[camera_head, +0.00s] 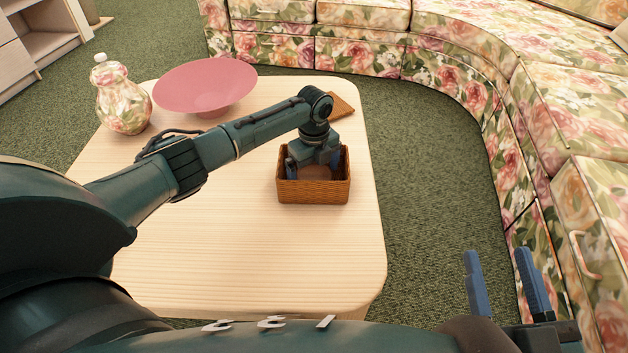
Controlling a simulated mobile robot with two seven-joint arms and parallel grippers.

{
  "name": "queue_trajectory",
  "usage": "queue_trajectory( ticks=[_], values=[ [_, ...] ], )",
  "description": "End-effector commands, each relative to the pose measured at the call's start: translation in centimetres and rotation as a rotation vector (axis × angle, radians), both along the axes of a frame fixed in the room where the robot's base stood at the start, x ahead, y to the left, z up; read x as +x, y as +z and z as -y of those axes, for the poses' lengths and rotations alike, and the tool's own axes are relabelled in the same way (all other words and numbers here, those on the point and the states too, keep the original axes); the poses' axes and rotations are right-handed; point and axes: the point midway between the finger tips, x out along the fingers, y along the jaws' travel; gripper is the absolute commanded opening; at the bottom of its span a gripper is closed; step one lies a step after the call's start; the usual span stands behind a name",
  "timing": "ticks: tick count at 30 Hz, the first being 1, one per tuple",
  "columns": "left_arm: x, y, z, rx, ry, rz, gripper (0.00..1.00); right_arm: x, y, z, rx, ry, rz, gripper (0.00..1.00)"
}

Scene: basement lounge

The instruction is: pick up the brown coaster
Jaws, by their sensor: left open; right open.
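A brown wicker basket (313,191) stands on the wooden table. My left gripper (314,168) points down into it, open, with its blue fingers spread between the basket's walls. A plain brown surface (316,173) shows between the fingers inside the basket; I cannot tell whether it is the coaster or the basket's bottom. A flat brown piece (341,106) lies on the table behind the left wrist, partly hidden by it; it may be a coaster. My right gripper (502,270) is open and empty, off the table's right side above the carpet.
A pink bowl (205,83) and a floral lidded jar (122,100) stand at the table's back left. The near part of the table (250,260) is clear. A floral sofa (455,75) curves around the back and right. A shelf unit (42,35) is at the upper left.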

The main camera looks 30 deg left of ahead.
Motion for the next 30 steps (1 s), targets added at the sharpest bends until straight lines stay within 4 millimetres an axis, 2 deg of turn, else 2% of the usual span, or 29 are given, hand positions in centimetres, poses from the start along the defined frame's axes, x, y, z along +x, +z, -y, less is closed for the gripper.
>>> queue_trajectory(
  ticks=[5, 20, 26, 30],
  values=[
    [0.0, 0.1, 0.0, 0.000, 0.000, 0.000, 0.99, 0.0, 0.7, 0.0, -0.001, 0.007, 0.016, 0.48],
    [0.0, 0.1, 0.0, 0.000, 0.000, 0.001, 0.58, 0.0, -0.1, -0.1, -0.010, 0.009, 0.003, 0.48],
    [0.0, 0.2, 0.0, 0.000, 0.000, 0.001, 0.58, -0.1, -0.2, -0.1, -0.008, 0.007, -0.001, 0.48],
    [0.1, 1.4, 0.0, 0.000, 0.000, 0.002, 0.58, 0.0, 0.6, -0.1, -0.011, 0.002, 0.006, 0.48]
  ],
)
